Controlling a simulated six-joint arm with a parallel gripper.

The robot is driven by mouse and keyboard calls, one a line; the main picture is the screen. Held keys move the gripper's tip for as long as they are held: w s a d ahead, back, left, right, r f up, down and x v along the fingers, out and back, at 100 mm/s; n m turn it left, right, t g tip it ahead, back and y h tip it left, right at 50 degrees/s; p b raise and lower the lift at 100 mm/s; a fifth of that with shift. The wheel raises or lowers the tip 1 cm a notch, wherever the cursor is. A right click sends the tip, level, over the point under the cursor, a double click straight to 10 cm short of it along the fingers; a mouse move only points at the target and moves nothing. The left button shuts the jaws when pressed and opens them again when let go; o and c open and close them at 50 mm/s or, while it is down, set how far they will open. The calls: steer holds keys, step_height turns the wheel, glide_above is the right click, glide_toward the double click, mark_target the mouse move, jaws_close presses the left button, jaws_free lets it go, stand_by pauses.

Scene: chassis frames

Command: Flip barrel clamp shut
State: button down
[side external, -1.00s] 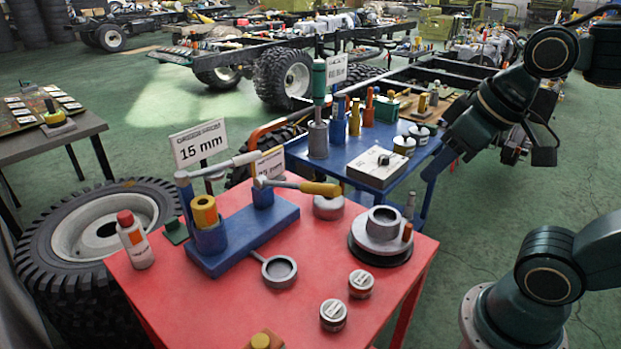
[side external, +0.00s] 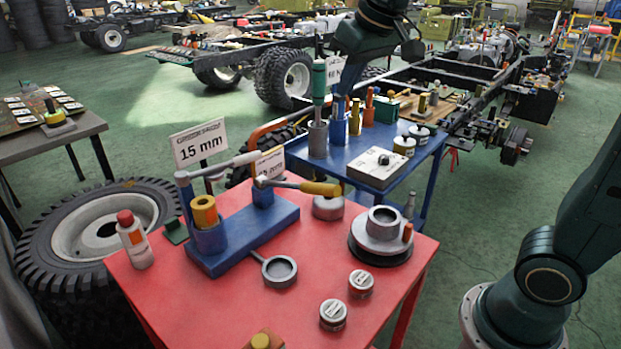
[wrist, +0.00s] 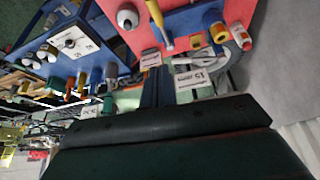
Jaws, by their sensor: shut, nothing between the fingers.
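The barrel clamp is a blue fixture (side external: 256,232) on the red table. Its blue cup (side external: 211,240) holds a yellow barrel (side external: 204,211). A grey bar (side external: 225,165) runs from a tall post beside the cup, behind the barrel, towards the right. A lever with a yellow handle (side external: 320,188) sits on the blue block and points right, away from the barrel. The wrist view also shows the yellow handle (wrist: 154,13) and the barrel (wrist: 219,32). My gripper (side external: 344,90) is shut and empty, above the back of the blue table, apart from the clamp; its fingers (wrist: 156,70) are dark in the wrist view.
Signs (side external: 200,143) stand behind the clamp. A ring with a handle (side external: 279,269), tins (side external: 333,314), a flanged hub (side external: 381,236) and a red-capped bottle (side external: 134,240) are on the red table. The blue table (side external: 417,158) behind carries a green-handled tool (side external: 319,85) and small parts.

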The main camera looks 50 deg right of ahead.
mark_target(224, 166)
steer(key=w+f+m, duration=0.1)
steer(key=w+f, duration=0.1)
steer(key=w, duration=1.4)
steer(key=w+f, duration=0.4)
steer(key=w, duration=0.2)
steer(key=w+a+f+m+g, duration=0.1)
steer(key=w+f, duration=0.4)
steer(key=w, duration=0.2)
steer(key=shift+w+a, duration=0.15)
steer(key=shift+a, duration=0.1)
steer(key=shift+f, duration=0.1)
step_height(224, 166, down, 10)
steer(key=shift+s, duration=0.25)
steer(key=shift+s+a, duration=0.1)
stand_by(0.6)
